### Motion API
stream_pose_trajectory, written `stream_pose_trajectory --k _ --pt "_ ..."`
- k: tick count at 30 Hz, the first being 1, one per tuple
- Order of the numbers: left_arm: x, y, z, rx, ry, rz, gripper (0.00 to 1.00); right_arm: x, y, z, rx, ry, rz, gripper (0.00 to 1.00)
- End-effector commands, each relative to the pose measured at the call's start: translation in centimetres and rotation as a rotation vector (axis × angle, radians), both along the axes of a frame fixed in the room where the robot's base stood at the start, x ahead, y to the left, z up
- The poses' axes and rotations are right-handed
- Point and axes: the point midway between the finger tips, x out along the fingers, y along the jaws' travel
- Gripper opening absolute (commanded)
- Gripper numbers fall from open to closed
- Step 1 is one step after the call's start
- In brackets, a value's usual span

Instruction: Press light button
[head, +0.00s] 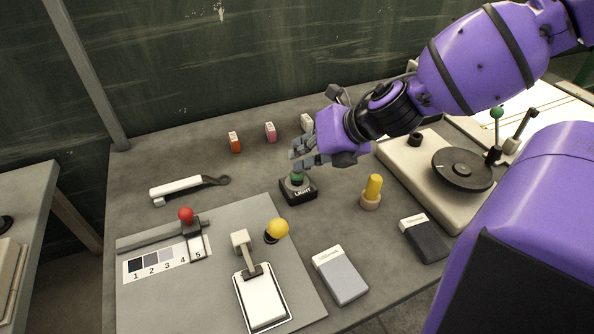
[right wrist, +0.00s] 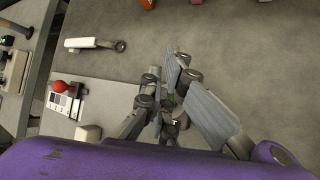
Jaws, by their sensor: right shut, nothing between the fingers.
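The light button is a green knob (head: 297,177) on a black square base (head: 298,191) marked LIGHT, on the grey table. My right gripper (head: 297,158) comes in from the right, shut and empty, with its fingertips right above the green knob. I cannot tell whether they touch it. My left gripper is not in view.
A yellow peg (head: 372,188) stands right of the button. A yellow ball knob (head: 278,228) and a red ball lever (head: 186,215) rise from a grey panel (head: 215,285). A turntable (head: 462,169) is at the right. A white-handled wrench (head: 180,187) and small coloured blocks (head: 270,132) lie behind.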

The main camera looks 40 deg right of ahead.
Motion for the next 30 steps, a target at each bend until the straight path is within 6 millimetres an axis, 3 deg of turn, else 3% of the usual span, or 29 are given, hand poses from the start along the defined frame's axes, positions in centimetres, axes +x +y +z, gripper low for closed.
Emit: stream_pose_trajectory --k 19,30 --pt "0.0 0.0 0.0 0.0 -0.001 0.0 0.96 0.0 0.0 -0.4 0.0 0.001 0.001 0.0" --pt "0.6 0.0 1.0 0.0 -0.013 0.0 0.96 0.0 0.0 1.5 0.0 -0.001 0.001 0.0"
